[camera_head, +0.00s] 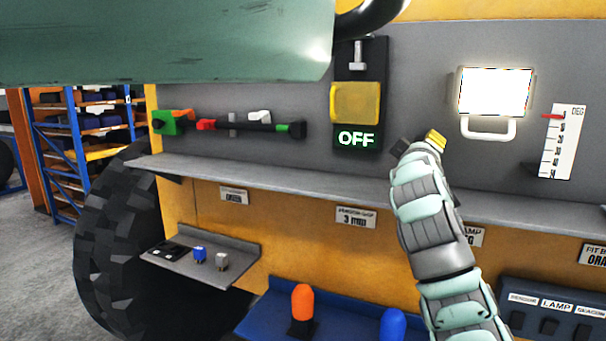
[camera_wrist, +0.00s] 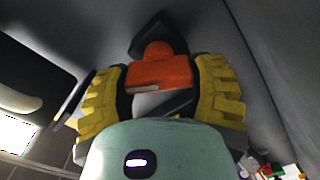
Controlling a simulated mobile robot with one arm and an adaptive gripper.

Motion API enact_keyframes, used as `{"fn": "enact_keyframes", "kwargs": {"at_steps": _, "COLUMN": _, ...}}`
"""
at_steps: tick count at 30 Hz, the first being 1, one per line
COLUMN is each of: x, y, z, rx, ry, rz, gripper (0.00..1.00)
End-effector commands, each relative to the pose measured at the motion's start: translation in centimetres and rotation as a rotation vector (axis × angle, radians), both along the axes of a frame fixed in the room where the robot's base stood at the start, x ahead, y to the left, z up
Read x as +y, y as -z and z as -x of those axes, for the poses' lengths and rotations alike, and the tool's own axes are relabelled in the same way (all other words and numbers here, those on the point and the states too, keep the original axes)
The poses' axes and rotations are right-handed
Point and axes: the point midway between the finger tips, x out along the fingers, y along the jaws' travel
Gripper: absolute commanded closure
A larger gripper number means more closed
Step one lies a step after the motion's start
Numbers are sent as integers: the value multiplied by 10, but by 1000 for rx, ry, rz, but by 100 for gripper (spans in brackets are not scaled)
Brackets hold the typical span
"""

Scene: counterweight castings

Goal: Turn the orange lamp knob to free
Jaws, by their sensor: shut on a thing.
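The orange lamp knob (camera_wrist: 160,68) sits between the yellow finger pads of my gripper (camera_wrist: 162,85) in the wrist view. It has a rounded end and a flat block-like part, with a dark pointed piece around its far end. My gripper is shut on it. In the head view my gripper (camera_head: 431,143) is at the grey panel, just above the shelf, and the knob is hidden behind it. The lamp (camera_head: 495,92) glows white above right of the gripper, with a white handle below. A white DEG scale (camera_head: 562,143) with a red pointer near its top stands to the right.
A yellow switch cover (camera_head: 356,103) with a green OFF sign (camera_head: 356,139) is left of the gripper. A grey shelf (camera_head: 300,187) runs below. Lower down are a blue tray (camera_head: 262,317) and a dark labelled box (camera_head: 560,312).

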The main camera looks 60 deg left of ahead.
Motion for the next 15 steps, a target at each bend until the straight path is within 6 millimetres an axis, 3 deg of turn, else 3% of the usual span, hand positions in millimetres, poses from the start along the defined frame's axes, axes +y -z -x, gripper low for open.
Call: {"fn": "enact_keyframes", "kwargs": {"at_steps": 15, "x": 1, "y": 2, "z": 1, "rx": -225, "ry": 3, "rz": 369, "gripper": 77}}
